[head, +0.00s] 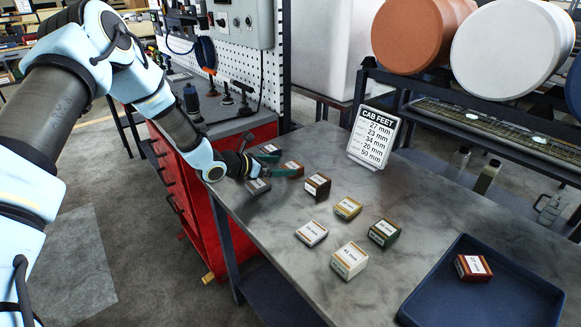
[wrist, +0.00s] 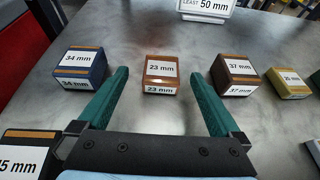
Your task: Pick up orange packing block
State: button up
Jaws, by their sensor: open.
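The orange packing block (wrist: 161,70), orange-brown with a white label reading 23 mm, lies on the grey bench top. In the head view this block (head: 293,166) is at the bench's far left part, partly hidden by a finger. My gripper (wrist: 160,78) has its two green fingers spread, one to the left and one to the right of the block, with gaps on both sides. The block is beyond the palm, near the fingertip level. In the head view my gripper (head: 283,162) is low over the bench with nothing held.
A blue 34 mm block (wrist: 81,66) stands close left of the fingers and a brown 37 mm block (wrist: 233,74) close right. Several more blocks lie on the bench. A navy tray (head: 425,298) holds a red-brown block (head: 472,267). A CAB FEET sign (head: 374,136) stands behind.

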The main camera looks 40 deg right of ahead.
aim_at(294, 165)
jog(key=shift+s+d+f+p, duration=0.1)
jog(key=shift+s+d+p, duration=0.05)
jog(key=shift+d+p, duration=0.4)
jog(key=p+x, duration=0.2)
jog(key=x, duration=0.1)
jog(key=shift+s+d+f, duration=0.1)
jog(key=shift+d, duration=0.15)
jog(key=shift+d+f, duration=0.25)
jog(key=shift+d, duration=0.15)
jog(key=c, duration=1.5)
